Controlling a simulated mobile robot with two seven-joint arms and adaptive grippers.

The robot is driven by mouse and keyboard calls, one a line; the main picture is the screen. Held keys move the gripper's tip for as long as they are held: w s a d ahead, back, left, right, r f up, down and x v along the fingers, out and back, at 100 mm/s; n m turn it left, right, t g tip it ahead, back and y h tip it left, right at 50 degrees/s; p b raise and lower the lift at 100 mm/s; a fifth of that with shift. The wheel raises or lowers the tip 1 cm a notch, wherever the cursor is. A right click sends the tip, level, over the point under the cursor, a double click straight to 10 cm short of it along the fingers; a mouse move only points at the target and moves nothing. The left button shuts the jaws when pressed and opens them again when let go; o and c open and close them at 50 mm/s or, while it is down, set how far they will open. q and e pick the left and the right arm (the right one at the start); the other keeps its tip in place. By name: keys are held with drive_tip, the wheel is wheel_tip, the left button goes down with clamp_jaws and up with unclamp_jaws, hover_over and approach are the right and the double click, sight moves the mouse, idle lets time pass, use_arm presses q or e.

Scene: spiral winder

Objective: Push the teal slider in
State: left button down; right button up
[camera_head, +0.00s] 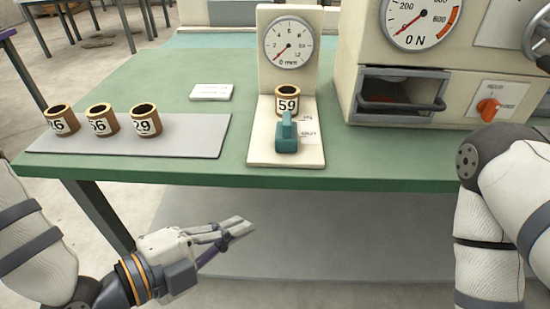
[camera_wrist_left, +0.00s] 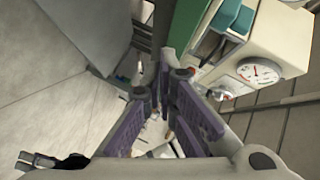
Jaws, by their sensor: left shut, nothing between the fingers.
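The teal slider (camera_head: 287,138) sits on the cream base plate of a small gauge stand (camera_head: 262,60), at the front of the green table (camera_head: 215,165). A brown ring labelled 59 (camera_head: 287,101) stands just behind it, below the dial. Whether slider and ring touch I cannot tell. My left gripper (camera_head: 243,226) is shut and empty, below and left of the slider, in front of the table edge. Its fingers also show in the left wrist view (camera_wrist_left: 168,80). My right arm is at the right; its gripper is out of view.
Three labelled brown rings (camera_head: 101,119) stand on a grey mat (camera_head: 185,138) at the left. A white card (camera_head: 211,92) lies behind the mat. A cream machine (camera_head: 360,40) with a dial, an open recess and an orange knob (camera_head: 488,109) stands at the right. The table's front edge lies above my left gripper.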

sight(283, 128)
use_arm(q)
wheel_tip(283, 128, up, 7)
drive_tip(key=w+m+t+h, duration=0.2)
drive_tip(key=m, duration=0.2)
drive_tip(key=shift+w+a+b+x, duration=0.35)
drive_tip(key=shift+b+x, duration=0.55)
drive_tip(key=shift+x, duration=1.2)
drive_tip(key=shift+w+a+b+x, duration=0.3)
drive_tip(key=shift+b+x, duration=0.6)
drive_tip(key=shift+x, duration=1.25)
drive_tip(key=shift+w+a+b+x, duration=0.35)
drive_tip(key=shift+b+x, duration=0.55)
drive_tip(key=shift+x, duration=1.2)
use_arm(e)
drive_tip(key=s+f+g, duration=0.2)
drive_tip(key=s+f, duration=0.4)
drive_tip(key=shift+f, duration=0.2)
use_arm(q)
drive_tip(key=shift+r, duration=0.2)
drive_tip(key=w, duration=0.5)
drive_tip(key=shift+w, duration=0.7)
use_arm(e)
drive_tip(key=shift+s, duration=0.1)
use_arm(q)
drive_tip(key=shift+r, duration=0.1)
